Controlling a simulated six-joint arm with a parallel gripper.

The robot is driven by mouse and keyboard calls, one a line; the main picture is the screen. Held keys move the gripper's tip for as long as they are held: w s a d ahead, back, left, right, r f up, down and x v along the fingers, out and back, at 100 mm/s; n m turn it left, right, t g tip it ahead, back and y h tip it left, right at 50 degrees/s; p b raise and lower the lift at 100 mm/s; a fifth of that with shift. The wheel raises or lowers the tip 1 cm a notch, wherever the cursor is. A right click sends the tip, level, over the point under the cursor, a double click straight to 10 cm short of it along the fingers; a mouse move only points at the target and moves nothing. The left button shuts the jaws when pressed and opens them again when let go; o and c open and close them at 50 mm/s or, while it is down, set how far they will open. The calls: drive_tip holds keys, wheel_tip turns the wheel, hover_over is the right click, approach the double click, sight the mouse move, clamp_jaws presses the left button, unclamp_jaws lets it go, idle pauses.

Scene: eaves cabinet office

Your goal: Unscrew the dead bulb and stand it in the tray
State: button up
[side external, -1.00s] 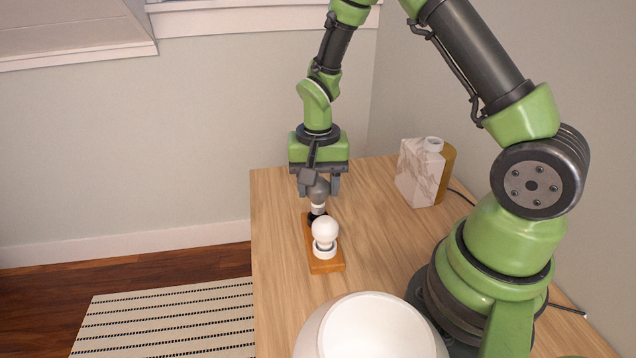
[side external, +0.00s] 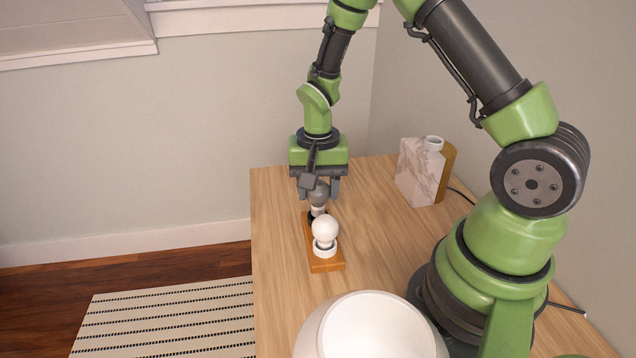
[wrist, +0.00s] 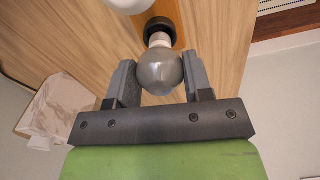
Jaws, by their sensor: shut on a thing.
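The grey bulb (side external: 319,196), which looks like the dead one, is upright with its white neck down at a black socket (wrist: 157,27). My gripper (side external: 318,187) is shut on its glass from above. In the wrist view the grey bulb (wrist: 160,74) sits between the two fingers of my gripper (wrist: 161,80). Whether its thread is still engaged in the socket I cannot tell. A white bulb (side external: 325,229) stands upright in a white ring on the near part of a narrow orange-brown wooden base (side external: 326,265). I cannot tell which thing is the tray.
A large white rounded object (side external: 370,325) stands at the table's near edge. A marble-patterned block (side external: 419,173) with a round white neck stands at the back right, with a cable behind it. The wooden table (side external: 283,290) is bare left of the base.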

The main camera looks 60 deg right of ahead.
drive_tip(key=shift+f, duration=0.85)
drive_tip(key=o, duration=1)
wheel_tip(320, 180, up, 10)
drive_tip(key=shift+f, duration=0.1)
drive_tip(key=s+a+r+n+t+y, duration=0.1)
drive_tip(key=s+a+r+n+t, duration=0.2)
drive_tip(key=s+r, duration=0.4)
drive_tip(key=s+a+r+n+t+y, duration=0.1)
drive_tip(key=s+a+r+n+t, duration=0.2)
drive_tip(key=s+r, duration=0.4)
drive_tip(key=shift+s+a+r+n+t, duration=0.3)
drive_tip(key=shift+a+r+t, duration=0.3)
drive_tip(key=shift+a, duration=0.3)
